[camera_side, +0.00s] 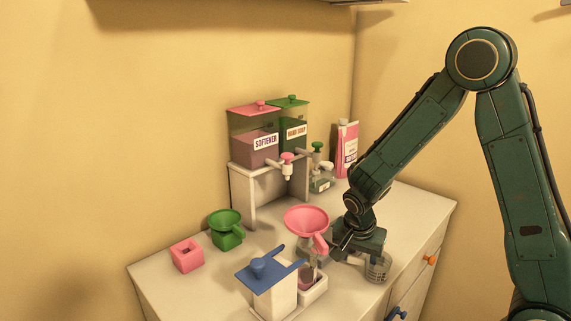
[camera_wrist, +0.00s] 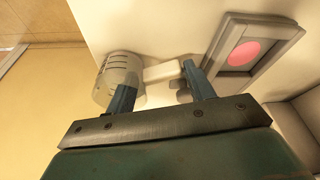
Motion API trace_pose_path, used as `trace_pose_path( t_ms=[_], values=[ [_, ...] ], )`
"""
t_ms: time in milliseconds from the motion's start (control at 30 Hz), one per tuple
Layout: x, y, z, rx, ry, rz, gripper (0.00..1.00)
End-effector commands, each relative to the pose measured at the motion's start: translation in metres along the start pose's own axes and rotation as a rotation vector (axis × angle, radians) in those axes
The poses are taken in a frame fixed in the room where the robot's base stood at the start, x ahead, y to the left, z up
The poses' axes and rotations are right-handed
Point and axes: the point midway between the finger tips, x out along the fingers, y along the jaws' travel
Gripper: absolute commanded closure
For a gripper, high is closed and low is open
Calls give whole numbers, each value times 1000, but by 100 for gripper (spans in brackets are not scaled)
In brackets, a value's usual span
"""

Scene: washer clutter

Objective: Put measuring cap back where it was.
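The measuring cap, a grey see-through cup with dark marks (camera_side: 378,266), is at the right of my gripper near the counter's right edge. In the wrist view the cup (camera_wrist: 117,76) is beside the left finger, and a pale handle-like block (camera_wrist: 162,72) extends from it between the fingers. My gripper (camera_side: 352,247) is low over the counter and points down. In the wrist view its two fingers (camera_wrist: 160,82) are spread apart. Contact with the block is not clear. Whether the cup rests on the counter is also not clear.
A pink funnel (camera_side: 306,220) stands close left of my gripper, behind a blue-lidded white container (camera_side: 270,288). A green funnel (camera_side: 226,220) and pink box (camera_side: 187,256) are farther left. Softener (camera_side: 254,145) and hand soap (camera_side: 295,137) dispensers stand behind.

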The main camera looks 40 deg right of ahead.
Motion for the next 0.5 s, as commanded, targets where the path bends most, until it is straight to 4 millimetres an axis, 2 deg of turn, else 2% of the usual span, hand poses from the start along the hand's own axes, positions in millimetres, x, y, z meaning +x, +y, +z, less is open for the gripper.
trace_pose_path(
  t_ms=[33, 67, 500],
  values=[
    [0, 0, 0, 0, 0, 0, 36],
    [0, 0, 0, 0, 0, 0, 31],
    [-3, 0, -1, 0, 0, 0, 31]
  ],
)
